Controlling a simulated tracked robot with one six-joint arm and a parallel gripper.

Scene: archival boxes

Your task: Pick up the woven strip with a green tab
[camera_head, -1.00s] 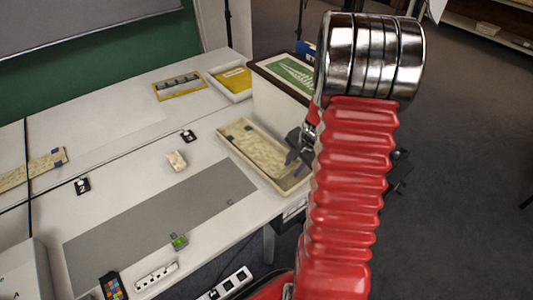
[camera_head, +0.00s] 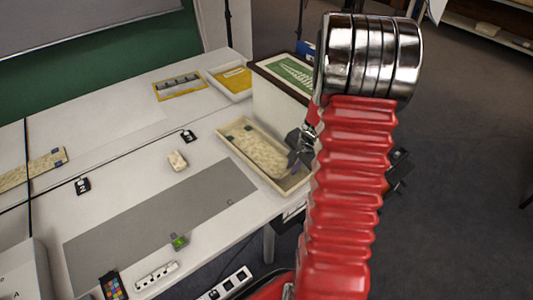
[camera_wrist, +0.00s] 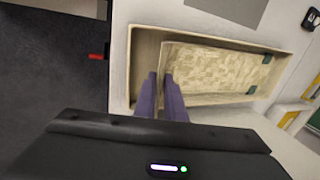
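The woven strip (camera_wrist: 215,68) is cream and mottled, with dark green tabs (camera_wrist: 266,59) at its far end in the wrist view. It is in or just over a shallow cream tray (camera_wrist: 145,50). In the head view the strip (camera_head: 260,152) and tray (camera_head: 236,150) show at the table's right edge. My gripper (camera_wrist: 160,76) has its two purple fingers close together at the strip's near end, with the strip's edge between the tips. The gripper also shows in the head view (camera_head: 295,158), partly hidden by my red arm. Whether the strip touches the tray floor is unclear.
Another woven strip (camera_head: 35,170) with a blue-grey tab lies at the far left. A small cream piece (camera_head: 177,160) and a green object (camera_head: 179,241) lie on the table. A white box (camera_head: 275,106) stands behind the tray. The grey mat (camera_head: 160,215) is mostly clear.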

